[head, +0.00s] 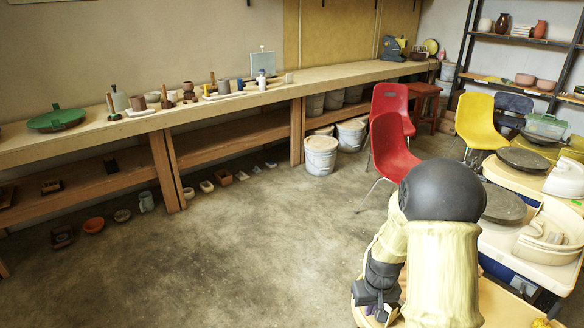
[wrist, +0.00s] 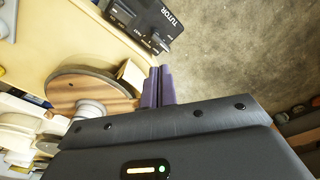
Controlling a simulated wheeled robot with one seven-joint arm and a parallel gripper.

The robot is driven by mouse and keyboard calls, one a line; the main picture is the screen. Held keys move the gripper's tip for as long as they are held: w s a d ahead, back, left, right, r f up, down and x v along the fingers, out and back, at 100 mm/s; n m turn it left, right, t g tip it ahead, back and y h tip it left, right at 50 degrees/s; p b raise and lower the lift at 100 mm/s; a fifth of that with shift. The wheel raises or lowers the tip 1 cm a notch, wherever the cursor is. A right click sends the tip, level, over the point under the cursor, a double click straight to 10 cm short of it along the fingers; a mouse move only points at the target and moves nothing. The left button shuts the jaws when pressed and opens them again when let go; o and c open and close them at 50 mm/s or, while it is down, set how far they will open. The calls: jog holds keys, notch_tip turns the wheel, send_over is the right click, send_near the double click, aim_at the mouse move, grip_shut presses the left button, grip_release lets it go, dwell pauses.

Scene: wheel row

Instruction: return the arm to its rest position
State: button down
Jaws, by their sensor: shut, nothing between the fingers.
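My arm (head: 440,262) stands in the lower right of the head view, bent, with a black rounded joint on top and pale covered links. Its dark lower part hangs beside the pale links at the bottom of that view, where the fingertips cannot be made out. In the wrist view my gripper (wrist: 160,72) shows two purple fingers pressed together, with nothing between them. The fingers appear past the edge of a round wheel disc (wrist: 75,82); whether they touch anything below cannot be told.
A black box marked TUTOR (wrist: 150,24) lies near the fingers. Pottery wheels (head: 523,160) stand right of my arm. Red chairs (head: 392,148) and a yellow chair (head: 480,120) stand behind. A long workbench (head: 225,103) lines the wall. The concrete floor (head: 215,250) left of me is open.

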jog(key=s+a+r+m+t+p, duration=0.1)
jog(key=s+a+r, duration=0.2)
jog(key=s+r, duration=0.4)
jog(key=s+a+r+t, duration=0.1)
jog(key=s+a+r, duration=0.2)
jog(key=s+r, duration=0.4)
notch_tip(320, 180, up, 23)
jog(key=p, duration=2.2)
jog(key=shift+w+d+f+p, duration=0.15)
jog(key=shift+d+f+p, duration=0.1)
jog(key=shift+p, duration=0.1)
